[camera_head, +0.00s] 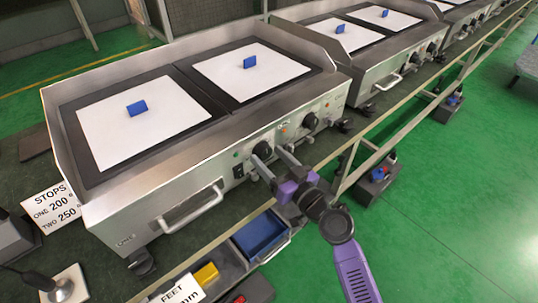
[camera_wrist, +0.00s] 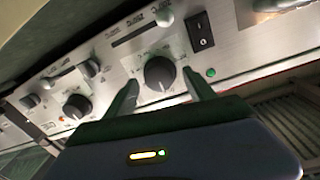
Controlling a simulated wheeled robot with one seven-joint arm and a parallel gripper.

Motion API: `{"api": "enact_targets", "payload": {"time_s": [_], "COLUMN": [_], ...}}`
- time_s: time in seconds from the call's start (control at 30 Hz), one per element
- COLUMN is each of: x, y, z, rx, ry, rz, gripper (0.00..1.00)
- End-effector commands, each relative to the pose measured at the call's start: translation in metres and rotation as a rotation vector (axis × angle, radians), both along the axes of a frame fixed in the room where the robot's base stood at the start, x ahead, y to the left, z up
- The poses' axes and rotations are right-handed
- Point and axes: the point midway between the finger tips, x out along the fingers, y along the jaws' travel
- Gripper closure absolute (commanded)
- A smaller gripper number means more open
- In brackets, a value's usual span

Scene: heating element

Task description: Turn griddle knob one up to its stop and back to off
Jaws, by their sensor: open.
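The near griddle (camera_head: 190,185) is a steel box with two white-topped plates and a front panel. Its left black knob (camera_head: 263,149) sits beside a black rocker switch; it also shows in the wrist view (camera_wrist: 159,73). A second black knob (camera_head: 310,120) is further right on the panel, and shows at left in the wrist view (camera_wrist: 77,106). My gripper (camera_head: 267,158) is open in front of the left knob. In the wrist view, its fingers (camera_wrist: 160,82) stand on either side of this knob, with gaps visible. I cannot read which knob is one.
A sign (camera_head: 55,207) reads "STOPS ONE 200, TWO 250". A steel handle (camera_head: 190,209) juts from the griddle's front, left of my gripper. A blue bin (camera_head: 262,233) sits below the bench edge. More griddles (camera_head: 345,40) stand behind.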

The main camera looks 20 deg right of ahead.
Motion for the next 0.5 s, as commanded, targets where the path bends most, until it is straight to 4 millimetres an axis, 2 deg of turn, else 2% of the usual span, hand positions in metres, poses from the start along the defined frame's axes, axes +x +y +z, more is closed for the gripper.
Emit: {"api": "enact_targets", "payload": {"time_s": [0.1, 0.37, 0.5], "x": [0.0062, 0.0072, 0.0071], "y": [0.0017, 0.0016, 0.0015], "z": [-0.0001, -0.0003, -0.0002], "rx": [0.000, 0.000, 0.000], "ry": [0.001, 0.000, 0.000], "rz": [0.000, -0.001, -0.001], "gripper": [0.37, 0.37, 0.62]}}
